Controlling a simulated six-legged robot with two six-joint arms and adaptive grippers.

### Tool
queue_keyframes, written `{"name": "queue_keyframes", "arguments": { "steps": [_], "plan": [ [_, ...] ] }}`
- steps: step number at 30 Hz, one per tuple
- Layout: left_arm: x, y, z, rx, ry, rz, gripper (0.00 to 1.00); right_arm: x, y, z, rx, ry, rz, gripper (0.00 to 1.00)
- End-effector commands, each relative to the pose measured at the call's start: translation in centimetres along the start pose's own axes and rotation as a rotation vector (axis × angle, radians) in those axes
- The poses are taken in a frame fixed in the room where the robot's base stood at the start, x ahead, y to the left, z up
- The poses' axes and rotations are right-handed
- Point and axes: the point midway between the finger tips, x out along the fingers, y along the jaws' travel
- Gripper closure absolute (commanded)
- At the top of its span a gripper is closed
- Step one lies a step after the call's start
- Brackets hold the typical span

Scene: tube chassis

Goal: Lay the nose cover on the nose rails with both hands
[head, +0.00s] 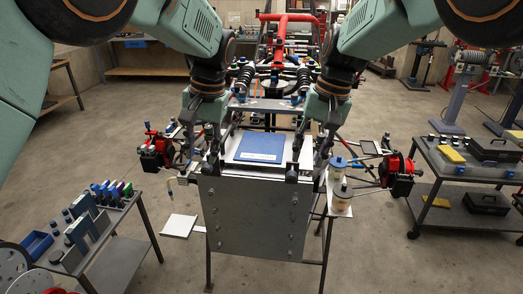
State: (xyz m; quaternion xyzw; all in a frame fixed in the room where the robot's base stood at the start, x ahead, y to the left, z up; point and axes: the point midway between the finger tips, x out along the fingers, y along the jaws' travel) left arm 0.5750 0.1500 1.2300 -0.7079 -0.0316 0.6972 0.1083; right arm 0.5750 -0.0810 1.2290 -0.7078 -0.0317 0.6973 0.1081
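A flat blue panel (260,147), which looks like the nose cover, lies level on a paler plate (240,163) at the front of the tube chassis (288,50). I cannot clearly tell the nose rails apart; they may be hidden by the plate and grippers. My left gripper (213,142) points down at the plate's left side. My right gripper (300,143) points down at its right side. Their fingertips are small and dark against the parts behind, so I cannot tell whether they are open, shut or touching the plate.
A grey upright sheet (255,218) hangs below the plate. Red-and-black wheel hubs (152,155) stick out on both sides. Jars (340,188) stand on a small stand at right. A tool cart (470,165) is at right, a bench with bins (85,225) at left.

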Motion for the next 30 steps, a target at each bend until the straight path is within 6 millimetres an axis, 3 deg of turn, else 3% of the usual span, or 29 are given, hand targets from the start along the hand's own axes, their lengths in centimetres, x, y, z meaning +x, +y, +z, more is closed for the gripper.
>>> {"name": "queue_keyframes", "arguments": {
  "steps": [6, 10, 21, 30],
  "plan": [
    [0.0, 0.0, 0.0, 0.0, 0.0, 0.0, 0.64, -0.1, 0.0, -0.1, 0.0, 0.0, 0.0, 0.64],
    [0.0, 0.0, -0.2, 0.0, 0.0, 0.0, 0.64, -1.2, 0.0, -0.2, 0.001, 0.002, -0.002, 0.64],
    [0.0, 0.0, -0.2, 0.0, -0.001, 0.0, 0.64, -8.6, 0.0, -0.2, 0.0, 0.005, -0.002, 0.64],
    [0.0, 0.0, -0.1, 0.0, 0.0, 0.0, 0.64, -11.9, 0.1, 0.0, 0.0, 0.003, -0.002, 0.64]
  ]
}}
